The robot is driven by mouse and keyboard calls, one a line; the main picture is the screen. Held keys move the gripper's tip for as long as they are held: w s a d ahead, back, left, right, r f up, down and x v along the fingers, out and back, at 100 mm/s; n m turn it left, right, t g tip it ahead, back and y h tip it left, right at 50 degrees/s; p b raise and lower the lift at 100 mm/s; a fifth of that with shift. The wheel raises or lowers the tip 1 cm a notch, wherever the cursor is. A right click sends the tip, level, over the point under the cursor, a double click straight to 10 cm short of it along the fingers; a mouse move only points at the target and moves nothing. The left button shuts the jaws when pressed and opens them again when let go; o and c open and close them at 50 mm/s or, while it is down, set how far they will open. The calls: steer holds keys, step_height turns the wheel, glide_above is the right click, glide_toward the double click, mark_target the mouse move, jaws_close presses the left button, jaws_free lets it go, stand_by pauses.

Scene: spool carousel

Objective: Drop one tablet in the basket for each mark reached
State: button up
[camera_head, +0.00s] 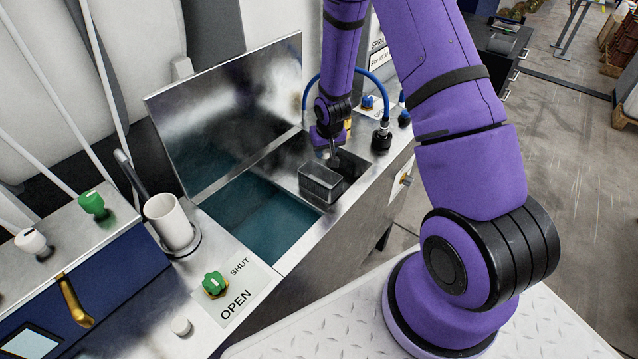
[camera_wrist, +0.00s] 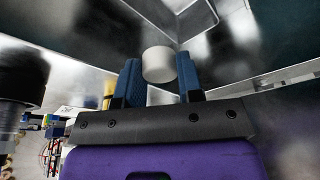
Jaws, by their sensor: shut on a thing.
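My gripper (camera_head: 332,158) is lowered over the right end of the tank, above or just behind the small metal basket (camera_head: 318,187). In the wrist view my gripper (camera_wrist: 160,78) is shut on a white round tablet (camera_wrist: 158,64) between its two blue fingers. Grey metal walls meeting at corners lie beyond the tablet there. In the head view the held tablet is too small to make out, and I cannot tell whether anything is in the basket. A similar white tablet (camera_head: 181,326) sits on the front ledge. I cannot make out any marks.
The tank (camera_head: 250,215) holds teal liquid, with its metal lid (camera_head: 235,110) standing open behind. A green knob (camera_head: 214,284) sits beside an OPEN/SHUT label. A white cup (camera_head: 170,222) stands at left. A blue hose (camera_head: 375,82) and blue knobs (camera_head: 367,102) are at right.

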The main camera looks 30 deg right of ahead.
steer(key=shift+f, duration=0.9)
steer(key=o, duration=1)
steer(key=shift+r, duration=0.1)
steer(key=v, duration=1)
steer(key=shift+s+r, duration=0.2)
steer(key=shift+r, duration=0.15)
